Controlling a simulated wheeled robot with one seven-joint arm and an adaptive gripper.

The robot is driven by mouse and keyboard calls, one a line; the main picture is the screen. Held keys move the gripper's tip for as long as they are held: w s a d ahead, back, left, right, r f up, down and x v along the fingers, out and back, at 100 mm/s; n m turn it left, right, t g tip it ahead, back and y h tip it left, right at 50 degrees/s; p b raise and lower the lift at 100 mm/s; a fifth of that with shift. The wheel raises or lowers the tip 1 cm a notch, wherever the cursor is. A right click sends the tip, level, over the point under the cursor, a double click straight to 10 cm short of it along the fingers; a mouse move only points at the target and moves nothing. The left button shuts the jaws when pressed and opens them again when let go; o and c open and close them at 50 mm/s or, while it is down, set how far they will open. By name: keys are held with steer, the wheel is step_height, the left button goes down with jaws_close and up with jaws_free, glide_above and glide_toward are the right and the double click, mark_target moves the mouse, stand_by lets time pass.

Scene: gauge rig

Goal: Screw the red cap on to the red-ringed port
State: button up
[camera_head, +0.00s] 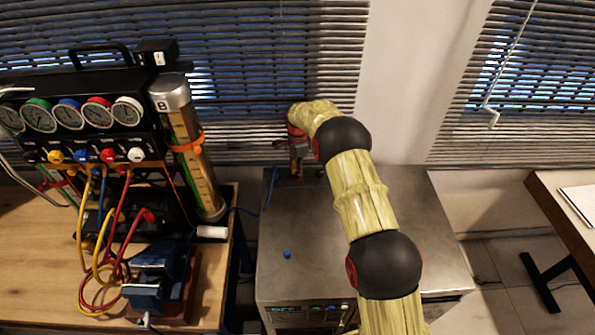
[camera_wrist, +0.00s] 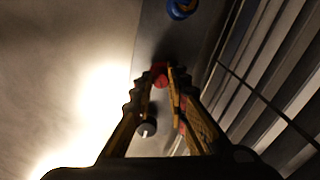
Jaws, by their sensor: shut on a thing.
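My gripper (camera_wrist: 164,72) is shut on the red cap (camera_wrist: 160,80), which shows as a small red patch between the fingertips in the wrist view. In the head view my gripper (camera_head: 296,172) points down over the back left part of a metal cabinet top (camera_head: 330,270). The cap cannot be made out there. I cannot pick out the red-ringed port; the fingers and cap may hide it. I cannot tell whether the cap touches anything below.
A blue-ringed fitting (camera_wrist: 181,8) lies beyond the fingertips in the wrist view. A small dark round piece with a pale top (camera_wrist: 147,127) shows between the fingers. A blue cap (camera_head: 287,254) lies on the cabinet. A gauge unit (camera_head: 90,120) with hoses stands left; blinds are close behind.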

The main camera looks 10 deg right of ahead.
steer(key=m, duration=0.4)
steer(key=shift+s+f, duration=0.15)
jaws_close()
steer(key=shift+m, duration=0.4)
steer(key=m, duration=0.4)
steer(key=shift+s+f+m, duration=0.1)
steer(key=shift+m, duration=0.2)
steer(key=o, duration=0.5)
jaws_free()
steer(key=shift+o, duration=0.7)
steer(key=shift+o, duration=0.3)
steer(key=shift+r, duration=0.2)
steer(key=o, duration=0.5)
steer(key=shift+w, duration=0.2)
steer(key=shift+o, duration=0.2)
